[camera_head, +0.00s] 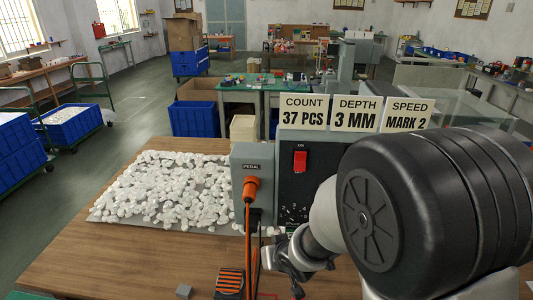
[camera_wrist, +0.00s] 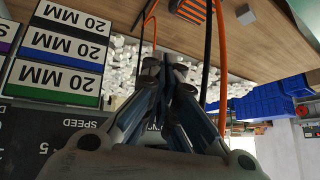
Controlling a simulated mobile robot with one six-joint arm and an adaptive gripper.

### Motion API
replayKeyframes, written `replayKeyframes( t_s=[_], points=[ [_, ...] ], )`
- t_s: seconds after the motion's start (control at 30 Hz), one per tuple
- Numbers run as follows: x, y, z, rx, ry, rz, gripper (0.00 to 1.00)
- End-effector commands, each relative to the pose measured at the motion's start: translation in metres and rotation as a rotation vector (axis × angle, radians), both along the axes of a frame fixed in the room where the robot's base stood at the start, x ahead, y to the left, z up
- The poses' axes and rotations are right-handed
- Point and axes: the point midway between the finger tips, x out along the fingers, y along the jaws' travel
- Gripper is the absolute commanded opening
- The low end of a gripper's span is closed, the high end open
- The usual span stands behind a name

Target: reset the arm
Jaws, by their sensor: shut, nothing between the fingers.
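My gripper (camera_head: 272,256) is in front of the pad printer's control box, low beside the orange cable. In the wrist view its fingers (camera_wrist: 163,66) are closed together with nothing between them. My dark arm link covers the right part of the head view and hides much of the printer. The printer's panel (camera_head: 310,160) shows a red switch (camera_head: 300,161) and a dial. An orange plug (camera_head: 251,188) sits in the side marked PEDAL.
Signs reading COUNT 37 PCS (camera_head: 303,110), DEPTH 3 MM (camera_head: 357,113) and SPEED MARK 2 (camera_head: 408,114) stand on top. Blocks marked 20 MM (camera_wrist: 62,49) are close in the wrist view. White pieces (camera_head: 165,188) cover a sheet. An orange-striped pedal (camera_head: 230,282) is on the wooden table (camera_head: 120,260).

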Motion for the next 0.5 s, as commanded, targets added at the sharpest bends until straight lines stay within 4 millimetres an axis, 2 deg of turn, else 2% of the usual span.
replayKeyframes(
  t_s=[0.03, 0.1, 0.27, 0.4, 0.5],
  points=[
    [-0.002, -0.019, 0.025, -0.034, -0.018, -0.036, 0.0],
    [-0.013, -0.046, 0.052, -0.086, -0.015, -0.085, 0.0],
    [-0.057, -0.096, 0.104, -0.166, 0.018, -0.183, 0.0],
    [-0.112, -0.126, 0.137, -0.198, 0.071, -0.241, 0.0],
    [-0.155, -0.137, 0.152, -0.199, 0.117, -0.265, 0.0]
  ],
)
